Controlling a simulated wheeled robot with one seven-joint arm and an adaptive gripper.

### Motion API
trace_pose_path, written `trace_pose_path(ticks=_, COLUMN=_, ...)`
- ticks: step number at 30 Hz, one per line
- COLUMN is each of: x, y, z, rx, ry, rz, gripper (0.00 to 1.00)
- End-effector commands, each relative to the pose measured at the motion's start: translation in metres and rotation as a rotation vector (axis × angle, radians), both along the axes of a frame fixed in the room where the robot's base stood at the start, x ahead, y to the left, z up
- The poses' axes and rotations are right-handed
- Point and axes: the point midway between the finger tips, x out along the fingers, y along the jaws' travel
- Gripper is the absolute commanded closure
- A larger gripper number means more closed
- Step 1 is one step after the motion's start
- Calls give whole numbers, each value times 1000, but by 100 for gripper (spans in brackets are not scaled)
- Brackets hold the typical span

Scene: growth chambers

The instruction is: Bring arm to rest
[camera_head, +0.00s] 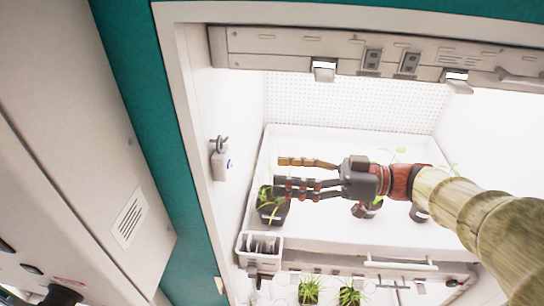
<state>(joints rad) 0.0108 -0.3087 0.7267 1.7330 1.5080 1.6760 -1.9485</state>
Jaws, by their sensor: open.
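My gripper (300,175) reaches in from the right across the growth chamber, its fingers apart and pointing left. Nothing shows between the fingers. My arm comes from the lower right and covers part of the chamber's right side. A dark pot with a green plant (270,205) stands on the white chamber floor, just below and left of the fingertips in the picture. I cannot tell how far the fingers are from it. More pots with seedlings stand behind and below my wrist, partly hidden.
The chamber's white frame (185,110) with a teal border stands at left. A rail with lamps and sockets (390,58) runs across the top. A small grey box (220,163) is on the left wall. A white basket (258,247) hangs at the front edge. Potted plants (349,295) stand on a lower shelf.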

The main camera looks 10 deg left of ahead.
Motion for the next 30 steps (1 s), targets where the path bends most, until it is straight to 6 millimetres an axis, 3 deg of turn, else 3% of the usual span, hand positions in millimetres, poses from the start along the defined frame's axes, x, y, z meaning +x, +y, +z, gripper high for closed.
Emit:
trace_pose_path(ticks=6, x=0, y=-2, z=0, rx=-4, ry=34, rz=0, gripper=39)
trace_pose_path(ticks=11, x=6, y=-2, z=-13, rx=-70, ry=228, rz=-28, gripper=39)
trace_pose_path(ticks=14, x=1, y=-4, z=-49, rx=-195, ry=432, rz=-55, gripper=39)
trace_pose_path(ticks=20, x=-28, y=-27, z=-120, rx=-500, ry=783, rz=-176, gripper=39)
trace_pose_path(ticks=26, x=-65, y=-77, z=-194, rx=-797, ry=1008, rz=-427, gripper=39)
trace_pose_path(ticks=30, x=-88, y=-127, z=-244, rx=-961, ry=1071, rz=-685, gripper=39)
